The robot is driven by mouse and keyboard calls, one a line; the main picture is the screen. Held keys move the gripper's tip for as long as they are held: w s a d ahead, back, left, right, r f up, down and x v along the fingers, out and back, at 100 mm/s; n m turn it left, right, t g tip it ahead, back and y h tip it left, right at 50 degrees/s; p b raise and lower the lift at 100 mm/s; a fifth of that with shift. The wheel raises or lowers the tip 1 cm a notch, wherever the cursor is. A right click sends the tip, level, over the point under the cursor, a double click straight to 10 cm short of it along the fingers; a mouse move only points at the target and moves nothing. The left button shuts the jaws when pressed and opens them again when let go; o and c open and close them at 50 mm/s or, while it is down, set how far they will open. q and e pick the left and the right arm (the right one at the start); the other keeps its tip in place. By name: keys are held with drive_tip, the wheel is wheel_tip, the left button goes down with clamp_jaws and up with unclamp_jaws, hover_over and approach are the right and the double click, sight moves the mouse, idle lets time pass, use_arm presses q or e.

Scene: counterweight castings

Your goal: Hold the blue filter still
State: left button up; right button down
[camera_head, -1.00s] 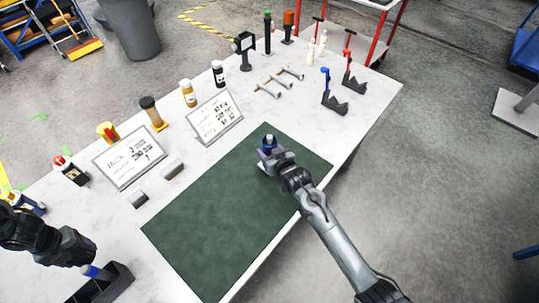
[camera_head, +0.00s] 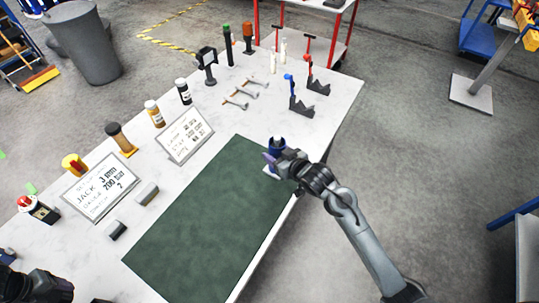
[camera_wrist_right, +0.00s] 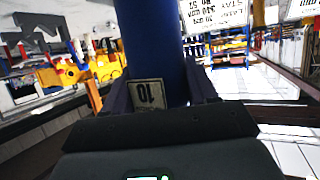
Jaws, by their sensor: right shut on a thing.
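The blue filter (camera_head: 277,143) is a dark blue cylinder, seen over the far right part of the green mat (camera_head: 200,225). My right gripper (camera_head: 279,160) is shut on it, and the fingers hide its lower part. In the right wrist view the filter (camera_wrist_right: 150,45) stands upright between the fingers, with a small label reading "10" in front of it. Whether it touches the mat or is held above it I cannot tell. My left gripper (camera_head: 55,290) is partly in view at the bottom left corner; its fingertips do not show clearly.
Two sign boards (camera_head: 98,188) (camera_head: 185,136) stand left of the mat, with two small grey blocks (camera_head: 146,194) nearby. The mat's middle is clear.

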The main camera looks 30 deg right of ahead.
drive_tip(key=shift+r, duration=0.1)
idle(0.6)
